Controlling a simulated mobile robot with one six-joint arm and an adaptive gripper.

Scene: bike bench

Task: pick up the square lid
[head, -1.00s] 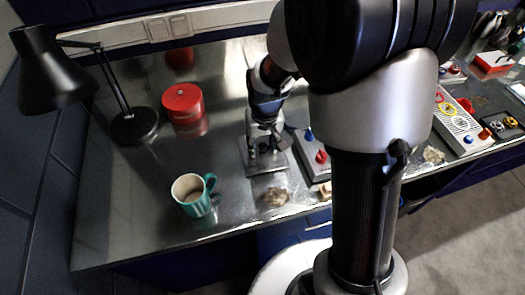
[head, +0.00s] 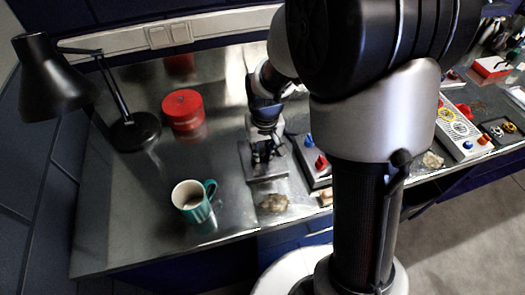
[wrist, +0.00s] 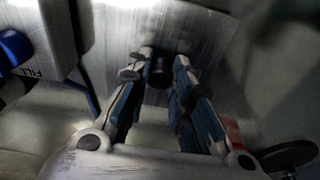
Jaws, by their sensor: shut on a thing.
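The square lid (head: 265,172) is a flat grey metal plate near the middle of the bench. In the wrist view its brushed plate (wrist: 120,30) fills the upper middle, with a dark round knob (wrist: 159,72) standing on it. My gripper (head: 262,153) points down over the lid's middle. In the wrist view my gripper (wrist: 160,70) has its two fingers on either side of the knob, shut on it. The lid looks flat and low over the bench; I cannot tell whether it touches the surface. The fingers hide part of the knob.
A grey box with blue and red knobs (head: 316,160) stands close right of the lid. A teal mug (head: 194,207), red tin (head: 183,110) and black lamp (head: 55,75) stand left. The bench between mug and lid is clear.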

